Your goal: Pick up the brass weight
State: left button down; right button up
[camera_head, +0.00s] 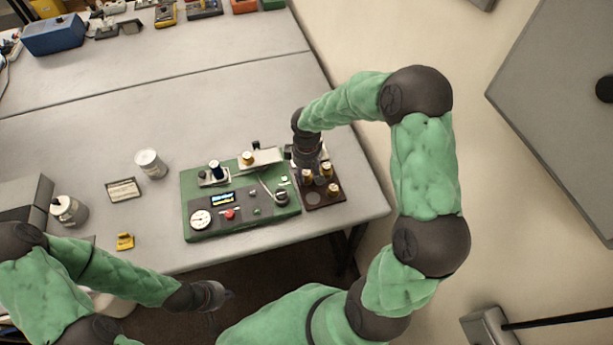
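Several small brass weights stand on a dark tray (318,204) at the right end of the table. One brass weight (333,190) stands at the tray's right side, and another brass weight (307,176) is right below my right gripper (310,172). The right gripper points down over the tray's back part, and its fingers partly hide the weights there. I cannot tell whether it is around or touching a weight. Another brass piece (248,159) sits on a light plate of the green panel. My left gripper (222,306) is empty in front of the table, with its fingers apart.
The green panel (190,196) with a gauge, display and red button lies left of the tray. A white jar (150,163), a label card (123,189), a yellow block (125,241) and another jar (68,209) are farther left. The table's back middle is clear.

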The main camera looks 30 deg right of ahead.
grip_shut()
